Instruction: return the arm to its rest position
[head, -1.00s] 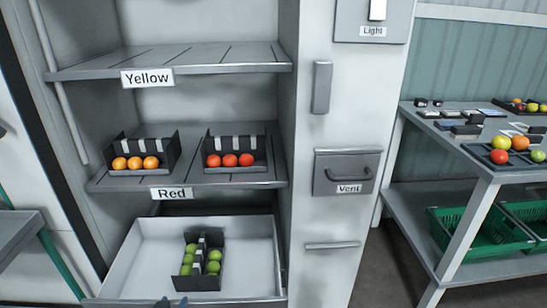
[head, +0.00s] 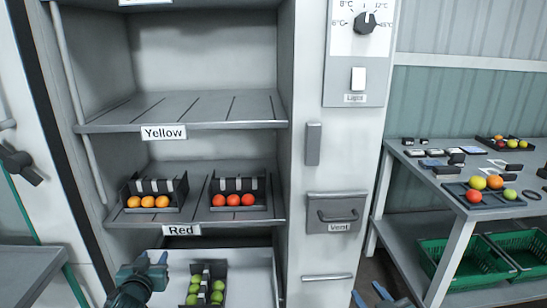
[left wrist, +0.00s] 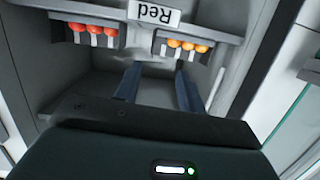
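My left gripper (head: 152,264) is over the left front part of the pulled-out white drawer (head: 256,268). In the left wrist view its two fingers (left wrist: 157,88) are apart with nothing between them. My right gripper (head: 372,296) shows only its fingertips at the bottom edge, in front of the cabinet's right side. They are apart and I see nothing between them. The rest of it is out of the picture.
A black tray (head: 207,267) of green tomatoes lies in the drawer, right of my left gripper. Trays of orange (head: 177,183) and red tomatoes (head: 238,183) sit on the shelf labelled Red (head: 182,230). A table (head: 462,212) with trays stands right.

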